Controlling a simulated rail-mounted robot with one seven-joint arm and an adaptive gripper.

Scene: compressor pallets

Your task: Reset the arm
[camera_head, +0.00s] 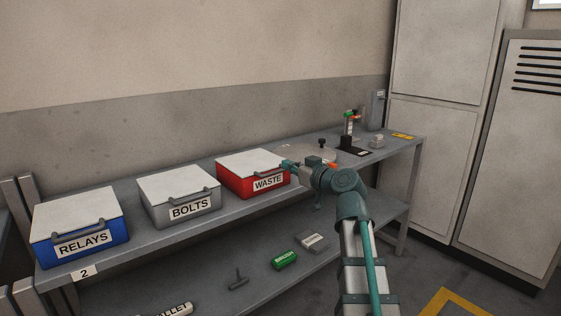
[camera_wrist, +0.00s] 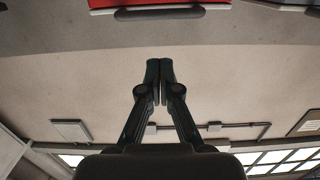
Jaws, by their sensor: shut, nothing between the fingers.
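My gripper (camera_wrist: 160,80) is shut and empty in the wrist view, with its two dark fingers together. In the head view my arm reaches up from the lower right to the bench, and its end (camera_head: 287,164) is at the right side of the red WASTE box (camera_head: 252,175). I cannot tell whether it touches the box. The front edge and handle of a red box (camera_wrist: 158,12) show at the top of the wrist view, apart from the fingertips. The WASTE box lid is closed.
On the grey bench (camera_head: 228,202) stand a closed grey BOLTS box (camera_head: 180,200) and a closed blue RELAYS box (camera_head: 82,232). A round plate (camera_head: 308,153) and a small black stand (camera_head: 347,138) are further right. A green cylinder (camera_head: 285,260) and a grey block (camera_head: 312,241) lie on the lower shelf.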

